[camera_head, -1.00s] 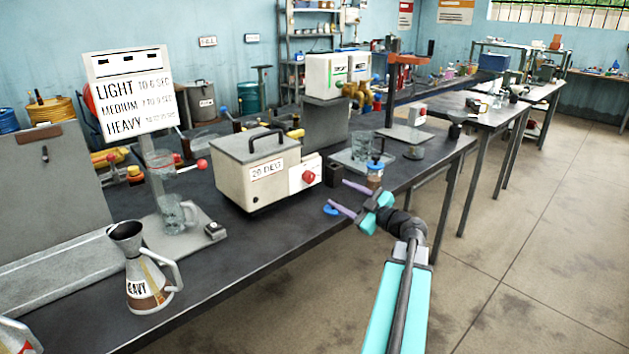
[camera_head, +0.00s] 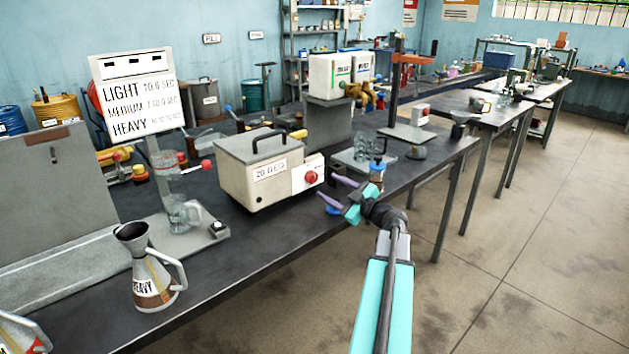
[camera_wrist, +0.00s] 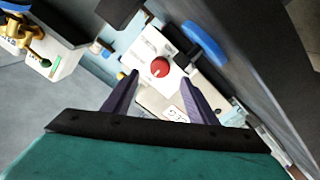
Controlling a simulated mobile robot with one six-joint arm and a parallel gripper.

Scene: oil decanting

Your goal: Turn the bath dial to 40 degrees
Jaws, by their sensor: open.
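The bath (camera_head: 262,168) is a cream box with a grey lid and a black handle, on the dark bench. Its label (camera_head: 270,172) reads 20 DEG. The red dial (camera_head: 311,177) sits on a white panel at its right end. In the wrist view the dial (camera_wrist: 160,67) shows just beyond the fingertips, a little above the middle. My gripper (camera_head: 333,190) is open, with its two purple fingers pointing at the panel from the right. In the wrist view my gripper (camera_wrist: 158,80) is empty, and its fingers look apart from the dial.
A blue-capped bottle (camera_head: 376,172) and glass beakers (camera_head: 366,148) stand right of the bath. A jug marked HEAVY (camera_head: 150,268) stands near the bench's front left. A white sign (camera_head: 138,100) lists LIGHT, MEDIUM and HEAVY times. Open floor (camera_head: 500,260) lies at right.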

